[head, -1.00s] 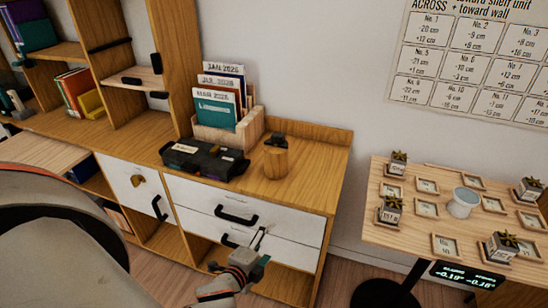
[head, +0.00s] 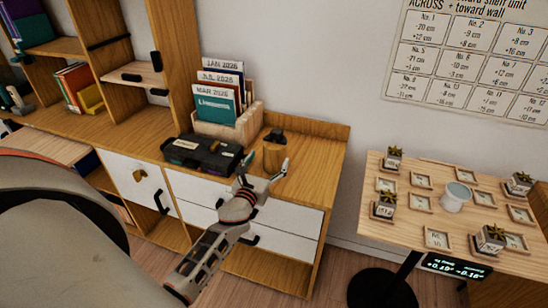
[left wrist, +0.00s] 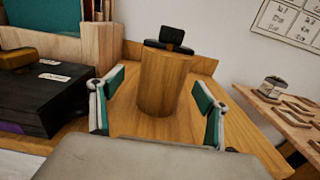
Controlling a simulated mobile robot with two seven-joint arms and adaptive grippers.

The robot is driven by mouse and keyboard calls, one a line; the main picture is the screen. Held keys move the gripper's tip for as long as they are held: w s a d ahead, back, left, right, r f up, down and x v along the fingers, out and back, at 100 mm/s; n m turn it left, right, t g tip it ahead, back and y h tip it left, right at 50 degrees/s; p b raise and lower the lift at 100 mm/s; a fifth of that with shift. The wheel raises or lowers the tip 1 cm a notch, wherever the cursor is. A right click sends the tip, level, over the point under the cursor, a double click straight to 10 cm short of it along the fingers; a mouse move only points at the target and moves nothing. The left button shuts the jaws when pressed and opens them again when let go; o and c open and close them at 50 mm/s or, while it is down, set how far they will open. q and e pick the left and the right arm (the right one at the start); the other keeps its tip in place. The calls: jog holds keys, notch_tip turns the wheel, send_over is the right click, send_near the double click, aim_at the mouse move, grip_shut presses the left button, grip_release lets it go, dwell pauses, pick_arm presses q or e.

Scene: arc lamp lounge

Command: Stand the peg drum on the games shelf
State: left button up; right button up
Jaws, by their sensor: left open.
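A plain wooden cylinder, which looks like the peg drum (head: 272,158), stands upright on the sideboard top. My left gripper (head: 262,174) is open in front of the drum, at the sideboard's front edge. In the left wrist view the drum (left wrist: 165,88) stands upright, centred between the teal-padded fingers (left wrist: 160,108), with space on both sides. An open shelf (head: 135,76) in the tall unit at left may be the games shelf; no label shows. My right gripper is out of view.
A black case (head: 203,153) lies just left of the drum, before a wooden file holder (head: 246,125). Bare sideboard top (head: 315,150) lies to the right.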

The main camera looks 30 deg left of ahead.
pick_arm(q)
jog(key=x, duration=0.4)
jog(key=shift+w+d+r, duration=0.2)
jog(key=shift+w+d, duration=0.05)
jog(key=shift+w, duration=0.05)
jog(key=c, duration=1.6)
jog(key=shift+r, duration=0.1)
jog(key=shift+c, duration=0.7)
jog(key=shift+r, duration=0.1)
